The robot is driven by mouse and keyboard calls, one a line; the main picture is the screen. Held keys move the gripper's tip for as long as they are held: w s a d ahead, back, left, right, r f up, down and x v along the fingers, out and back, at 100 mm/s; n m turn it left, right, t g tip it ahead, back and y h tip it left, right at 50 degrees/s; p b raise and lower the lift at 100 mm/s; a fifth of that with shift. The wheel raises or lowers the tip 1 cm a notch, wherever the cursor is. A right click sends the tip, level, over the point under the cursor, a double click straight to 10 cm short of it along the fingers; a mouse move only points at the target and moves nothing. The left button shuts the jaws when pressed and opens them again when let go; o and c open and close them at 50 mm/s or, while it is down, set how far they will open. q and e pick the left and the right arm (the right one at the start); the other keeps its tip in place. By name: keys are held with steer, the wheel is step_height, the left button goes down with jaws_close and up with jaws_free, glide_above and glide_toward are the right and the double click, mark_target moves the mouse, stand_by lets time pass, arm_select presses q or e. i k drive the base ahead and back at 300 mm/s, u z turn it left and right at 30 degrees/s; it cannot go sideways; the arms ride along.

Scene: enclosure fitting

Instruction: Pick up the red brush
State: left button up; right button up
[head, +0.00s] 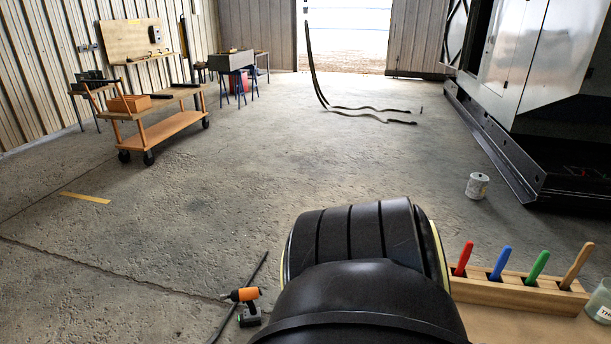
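The red brush (463,258) shows as a red handle standing up, tilted slightly, in the leftmost slot of a wooden holder (520,291) at the lower right. Its lower part is hidden inside the holder. A blue handle (501,263), a green handle (536,266) and a tan wooden handle (577,266) stand in the same holder to its right. A large black arm part of mine fills the lower middle, just left of the holder. Neither of my grippers is in view.
The holder sits on a wooden surface (500,326) with a jar (600,303) at right. An orange-black drill (246,304) lies on the floor. A white can (477,186) stands near the large metal enclosure (520,60). A wooden cart (165,127) is far left.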

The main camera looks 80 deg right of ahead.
mark_target(466, 253)
steer(key=i, duration=0.8)
steer(key=z, duration=3.05)
steer(key=i, duration=1.85)
steer(key=z, duration=1.95)
